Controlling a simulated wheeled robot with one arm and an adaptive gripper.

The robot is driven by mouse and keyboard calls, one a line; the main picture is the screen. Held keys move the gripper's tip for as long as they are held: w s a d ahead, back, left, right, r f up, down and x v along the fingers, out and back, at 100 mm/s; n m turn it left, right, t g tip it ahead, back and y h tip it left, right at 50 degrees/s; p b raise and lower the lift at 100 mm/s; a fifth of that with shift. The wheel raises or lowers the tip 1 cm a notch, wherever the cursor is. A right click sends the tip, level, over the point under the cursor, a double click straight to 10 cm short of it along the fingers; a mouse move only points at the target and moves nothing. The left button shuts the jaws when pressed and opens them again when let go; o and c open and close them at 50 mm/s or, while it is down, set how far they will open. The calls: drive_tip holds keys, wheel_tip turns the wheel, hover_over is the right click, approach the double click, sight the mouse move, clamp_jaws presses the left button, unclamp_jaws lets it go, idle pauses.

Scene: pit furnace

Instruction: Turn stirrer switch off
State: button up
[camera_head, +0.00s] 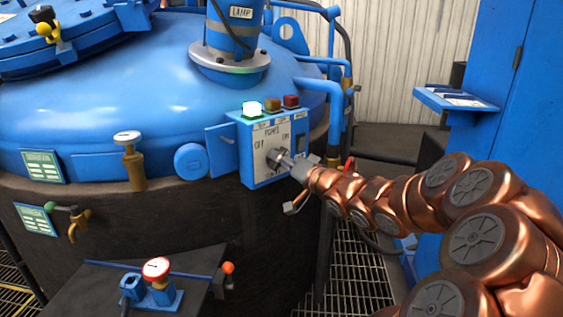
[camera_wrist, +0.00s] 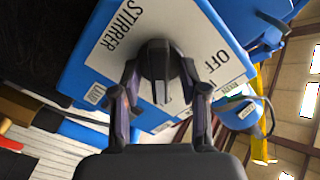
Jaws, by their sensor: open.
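The stirrer switch is a dark round knob (camera_wrist: 158,62) on a white plate on the front of a blue box (camera_head: 247,172). In the wrist view the plate (camera_wrist: 112,52) reads STIRRER on one side and OFF on another. In the head view OFF is at the plate's left and ON appears at its right. My gripper (camera_wrist: 160,76) is open, with one finger on each side of the knob; I cannot tell whether they touch it. In the head view my gripper (camera_head: 287,161) reaches the plate from the right and partly hides the knob. The knob's setting is unclear.
On the box top are a brightly lit lamp (camera_head: 251,108), an amber lamp (camera_head: 272,104) and a red lamp (camera_head: 291,101). Blue pipes (camera_head: 335,105) rise close to the right. The blue furnace lid (camera_head: 110,85) is behind.

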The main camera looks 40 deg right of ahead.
drive_tip(key=shift+c, duration=0.2)
clamp_jaws()
idle(0.3)
drive_tip(key=shift+a+n+b, duration=0.2)
drive_tip(key=shift+n+b, duration=1.2)
drive_tip(key=shift+n, duration=7.5)
